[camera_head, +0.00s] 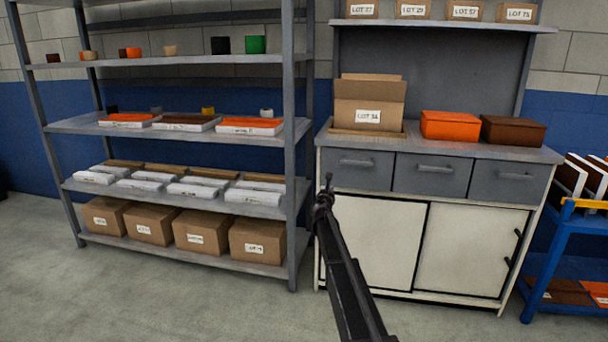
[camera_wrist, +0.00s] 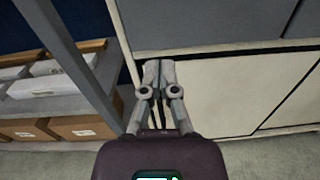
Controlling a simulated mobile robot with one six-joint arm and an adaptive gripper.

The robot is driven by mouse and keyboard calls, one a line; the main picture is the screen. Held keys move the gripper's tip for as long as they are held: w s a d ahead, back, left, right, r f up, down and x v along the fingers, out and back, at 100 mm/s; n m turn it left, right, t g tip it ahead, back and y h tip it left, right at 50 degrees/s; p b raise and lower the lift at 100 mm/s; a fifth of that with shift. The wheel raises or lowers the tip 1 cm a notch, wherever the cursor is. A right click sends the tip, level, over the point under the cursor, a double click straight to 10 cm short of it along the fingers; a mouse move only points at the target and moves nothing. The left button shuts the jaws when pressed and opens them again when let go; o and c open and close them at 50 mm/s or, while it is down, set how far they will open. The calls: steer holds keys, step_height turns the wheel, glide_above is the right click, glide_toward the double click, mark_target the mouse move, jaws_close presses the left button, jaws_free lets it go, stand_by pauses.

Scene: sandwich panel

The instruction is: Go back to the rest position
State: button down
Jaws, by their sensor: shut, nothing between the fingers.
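My gripper shows in the wrist view (camera_wrist: 159,68) with its two fingers together and nothing between them. In the head view, my gripper (camera_head: 327,182) is small and dark at the end of my arm. It stands in front of the left edge of the grey and white cabinet (camera_head: 375,235), beside the right post of the shelf rack. It appears apart from both, though the exact gap is hard to tell.
The grey shelf rack (camera_head: 290,150) on the left holds several boxes and panels. The cabinet top bears an open carton (camera_head: 368,105), an orange box (camera_head: 449,125) and a brown box (camera_head: 513,131). A blue cart (camera_head: 548,262) stands at right. The floor (camera_head: 150,300) in front is clear.

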steer(key=s+d+f+m+g+h, duration=0.1)
steer(key=s+d+f+m+g, duration=0.2)
steer(key=s+m, duration=0.55)
steer(key=s+d+f+m+g, duration=0.1)
steer(key=s+f+m+g, duration=0.35)
steer(key=s, duration=0.65)
steer(key=s+d+f+m+g+h, duration=0.15)
steer(key=s+f+m, duration=0.25)
steer(key=s+m, duration=0.45)
steer(key=s+a+f+m+g+y, duration=0.2)
steer(key=s+a+m+g+y, duration=0.1)
steer(key=s, duration=0.6)
steer(key=s+a+f+m+g+y, duration=0.2)
steer(key=s+a+m+y, duration=0.15)
steer(key=s, duration=0.65)
steer(key=s+a+f+m+g+y, duration=0.2)
steer(key=s+a+m+g, duration=0.15)
steer(key=s, duration=0.55)
step_height(320, 180, up, 34)
steer(key=d+p, duration=0.1)
steer(key=p, duration=3.4)
steer(key=shift+t, duration=0.35)
